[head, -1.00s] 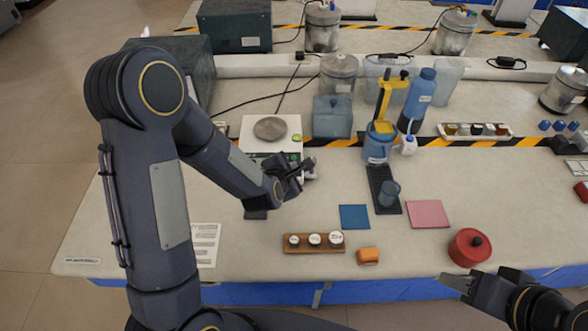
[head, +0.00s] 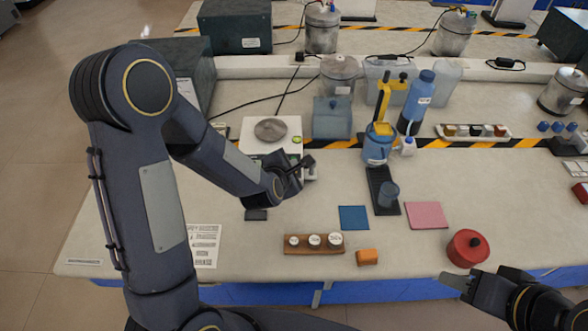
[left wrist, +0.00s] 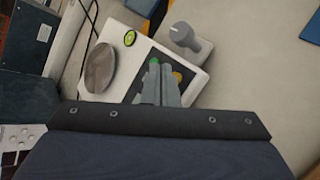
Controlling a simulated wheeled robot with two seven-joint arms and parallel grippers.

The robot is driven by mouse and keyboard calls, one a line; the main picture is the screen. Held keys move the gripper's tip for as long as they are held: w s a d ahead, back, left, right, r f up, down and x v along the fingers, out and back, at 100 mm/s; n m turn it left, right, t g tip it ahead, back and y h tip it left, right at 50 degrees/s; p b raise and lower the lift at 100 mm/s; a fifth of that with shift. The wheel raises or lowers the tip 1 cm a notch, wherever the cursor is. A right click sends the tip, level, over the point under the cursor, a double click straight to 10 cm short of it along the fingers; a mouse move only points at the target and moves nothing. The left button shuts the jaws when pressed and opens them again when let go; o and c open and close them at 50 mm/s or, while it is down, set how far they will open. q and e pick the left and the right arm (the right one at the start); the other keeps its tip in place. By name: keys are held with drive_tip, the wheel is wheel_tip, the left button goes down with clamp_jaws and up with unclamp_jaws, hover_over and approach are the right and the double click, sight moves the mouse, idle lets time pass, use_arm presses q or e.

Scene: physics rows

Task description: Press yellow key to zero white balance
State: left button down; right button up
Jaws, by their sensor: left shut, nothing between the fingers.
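The white balance (head: 254,147) stands on the bench with a round metal pan (head: 270,129). In the left wrist view, the balance (left wrist: 96,92) has a dark front panel with a green key (left wrist: 154,62) and a yellow key (left wrist: 177,78). My left gripper (left wrist: 160,70) is shut and empty over that panel. Its fingertips lie between the two keys in the picture, with the yellow key just to their right; I cannot tell whether they touch. In the head view, my left gripper (head: 302,168) covers the balance's front. My right gripper (head: 452,281) is at the lower right, away from the balance.
A grey-knobbed white object (left wrist: 186,42) stands close beside the balance. A wooden block with white-topped weights (head: 314,244), an orange block (head: 367,257), a blue mat (head: 354,217) and a red lidded pot (head: 467,248) lie nearer the front. Bare bench lies between them.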

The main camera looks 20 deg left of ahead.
use_arm(q)
drive_tip(key=r+p, duration=0.1)
drive_tip(key=r, duration=0.1)
drive_tip(key=r+p, duration=0.1)
drive_tip(key=r, duration=0.1)
drive_tip(key=shift+s+d, duration=0.15)
drive_tip(key=shift+s, duration=0.25)
drive_tip(key=shift+r, duration=0.1)
idle(0.3)
drive_tip(key=s+a+r+m+g+h, duration=0.2)
drive_tip(key=s+a+r+m+h, duration=0.1)
drive_tip(key=s+r+m, duration=0.9)
drive_tip(key=s+a+m+g, duration=0.2)
drive_tip(key=s+m+g, duration=0.1)
drive_tip(key=s+m, duration=0.8)
drive_tip(key=s, duration=0.3)
drive_tip(key=shift+s+a+f+g, duration=0.2)
drive_tip(key=shift+a+f+g, duration=0.05)
drive_tip(key=shift+a+g, duration=0.1)
